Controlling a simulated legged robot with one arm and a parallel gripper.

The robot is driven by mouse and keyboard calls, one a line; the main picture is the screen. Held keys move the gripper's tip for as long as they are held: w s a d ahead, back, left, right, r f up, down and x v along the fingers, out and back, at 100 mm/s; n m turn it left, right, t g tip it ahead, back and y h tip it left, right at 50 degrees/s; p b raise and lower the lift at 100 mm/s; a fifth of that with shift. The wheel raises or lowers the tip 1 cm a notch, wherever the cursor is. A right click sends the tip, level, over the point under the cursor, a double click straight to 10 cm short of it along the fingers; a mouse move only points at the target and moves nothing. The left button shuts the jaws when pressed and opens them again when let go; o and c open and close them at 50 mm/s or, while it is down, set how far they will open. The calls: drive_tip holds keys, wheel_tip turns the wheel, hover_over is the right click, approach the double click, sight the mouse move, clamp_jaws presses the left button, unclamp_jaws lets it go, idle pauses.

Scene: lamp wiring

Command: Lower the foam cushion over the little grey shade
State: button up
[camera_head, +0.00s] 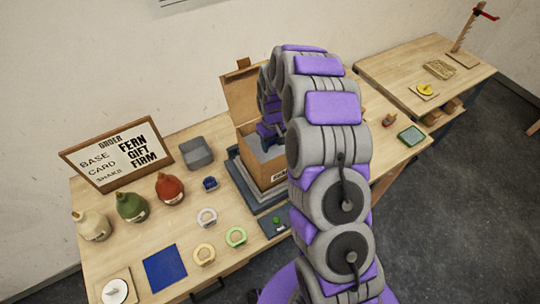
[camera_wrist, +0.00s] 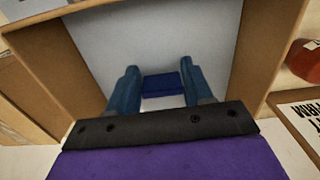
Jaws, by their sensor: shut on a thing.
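My gripper (camera_wrist: 160,88) is inside the open cardboard box (camera_head: 262,178), fingers pointing down. Its two blue fingers are shut on a small dark blue block (camera_wrist: 161,84), which looks like a grip on the foam cushion. The pale grey foam cushion (camera_wrist: 205,35) spreads out around the fingers between the box walls in the wrist view. A little of its pale surface also shows in the head view (camera_head: 266,152). I cannot tell how high it sits above the bottom. The little grey shade is not visible; the cushion or box may hide it.
The box stands on a dark grey tray (camera_head: 240,180), its flap (camera_head: 240,92) raised behind. A second table (camera_head: 415,70) is at right.

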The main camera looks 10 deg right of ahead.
drive_tip(key=shift+f, duration=0.2)
drive_tip(key=o, duration=1.5)
drive_tip(key=shift+r, duration=0.15)
wheel_tip(320, 180, up, 8)
drive_tip(key=shift+f+p, duration=0.1)
drive_tip(key=shift+p, duration=0.4)
idle(0.4)
idle(0.4)
